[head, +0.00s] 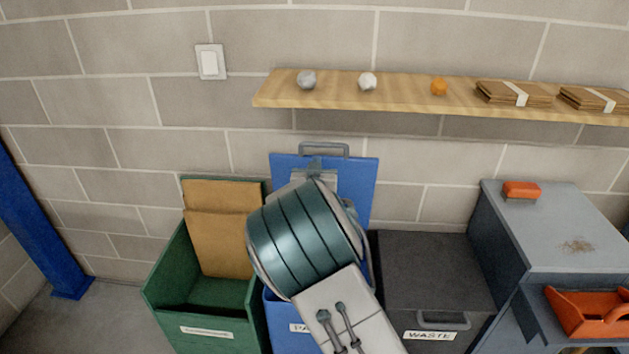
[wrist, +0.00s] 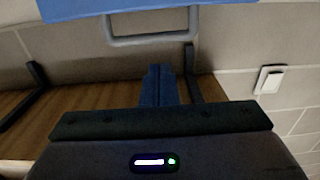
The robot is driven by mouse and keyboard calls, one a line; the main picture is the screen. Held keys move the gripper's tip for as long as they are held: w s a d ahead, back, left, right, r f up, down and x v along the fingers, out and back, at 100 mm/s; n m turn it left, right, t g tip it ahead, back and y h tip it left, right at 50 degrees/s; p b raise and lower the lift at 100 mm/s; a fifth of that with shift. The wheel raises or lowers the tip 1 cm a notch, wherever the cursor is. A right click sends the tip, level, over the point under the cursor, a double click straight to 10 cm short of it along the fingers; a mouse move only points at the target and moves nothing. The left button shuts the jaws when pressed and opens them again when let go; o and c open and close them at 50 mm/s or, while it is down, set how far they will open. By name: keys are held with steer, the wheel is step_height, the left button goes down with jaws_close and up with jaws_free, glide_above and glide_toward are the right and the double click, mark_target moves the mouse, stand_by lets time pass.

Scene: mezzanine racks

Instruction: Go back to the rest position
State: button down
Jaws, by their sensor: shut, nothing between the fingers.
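My gripper (head: 314,166) is in front of the raised blue lid in the head view, with my arm covering much of the blue bin below. In the wrist view its dark fingers (wrist: 160,85) are together with nothing between them. The blue lid (head: 360,185) stands upright against the wall, its grey handle at the top edge. The lid also shows at the top of the wrist view (wrist: 70,8), with the handle (wrist: 150,39) beyond the fingertips. I cannot tell whether the gripper touches the lid. The blue bin (head: 279,312) has a partly hidden label.
A green bin (head: 205,318) with cardboard is left; a closed dark WASTE bin (head: 430,270) and a grey cabinet (head: 555,235) are right. A wooden shelf (head: 330,97) with small balls and cardboard bundles juts out above the lid. A blue post (head: 45,235) stands far left.

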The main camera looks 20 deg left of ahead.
steer(key=s+d+m+g+h, duration=0.1)
steer(key=s+d+g, duration=0.3)
steer(key=d, duration=0.6)
steer(key=s+d+m+g, duration=0.1)
steer(key=s+d+g, duration=0.2)
steer(key=s+d, duration=0.55)
steer(key=s+d+g, duration=0.2)
steer(key=s+d, duration=0.3)
steer(key=s, duration=0.3)
steer(key=s+d+g+h, duration=0.1)
steer(key=s+d+g, duration=0.2)
steer(key=s+d, duration=0.3)
steer(key=s+d+g+h, duration=0.1)
steer(key=s+d, duration=0.5)
steer(key=s, duration=0.6)
steer(key=shift+s+d+f+m+g+b, duration=0.15)
steer(key=shift+s+d+m+g+b, duration=0.25)
steer(key=shift+g, duration=0.4)
